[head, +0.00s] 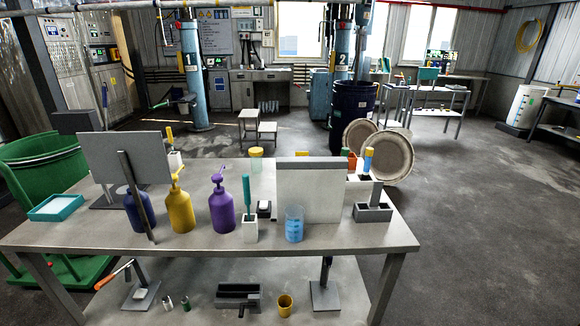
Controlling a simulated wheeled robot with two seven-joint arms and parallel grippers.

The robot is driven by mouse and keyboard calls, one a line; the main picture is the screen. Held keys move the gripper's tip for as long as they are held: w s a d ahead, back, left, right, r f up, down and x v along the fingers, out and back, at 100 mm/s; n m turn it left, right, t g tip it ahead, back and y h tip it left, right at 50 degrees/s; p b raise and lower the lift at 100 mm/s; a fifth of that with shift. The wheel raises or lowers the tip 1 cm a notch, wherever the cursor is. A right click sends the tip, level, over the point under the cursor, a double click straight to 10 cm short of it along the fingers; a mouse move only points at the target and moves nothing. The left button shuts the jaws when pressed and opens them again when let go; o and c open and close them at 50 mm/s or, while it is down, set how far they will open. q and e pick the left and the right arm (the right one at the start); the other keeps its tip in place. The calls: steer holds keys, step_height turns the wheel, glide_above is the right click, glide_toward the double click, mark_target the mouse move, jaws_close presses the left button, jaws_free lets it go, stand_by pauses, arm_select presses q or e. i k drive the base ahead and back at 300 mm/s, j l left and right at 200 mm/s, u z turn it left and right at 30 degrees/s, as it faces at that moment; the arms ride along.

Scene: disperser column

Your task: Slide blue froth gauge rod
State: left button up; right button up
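No part that I can tell as a blue froth gauge rod stands out clearly. A small upright piece with a blue body and yellow top (369,161) stands at the right end of the near bench, just above a grey block (373,212); I cannot tell if it is the rod. Two tall blue columns, marked 1 (193,85) and 2 (344,45), stand in the background. A green-handled part (160,104) juts out at column 1. Neither of my grippers is in view.
The near bench (330,238) carries a yellow pump bottle (179,208), a purple pump bottle (222,206), a blue-marked beaker (294,224) and upright panels. A green tub (45,165) stands left. The floor at right (480,200) is clear.

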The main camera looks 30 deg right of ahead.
mark_target(329, 260)
steer(key=l+z, duration=0.35)
steer(key=i+l+z, duration=0.2)
steer(key=z, duration=0.15)
steer(key=i+l+z, duration=0.15)
steer(key=l+z, duration=0.2)
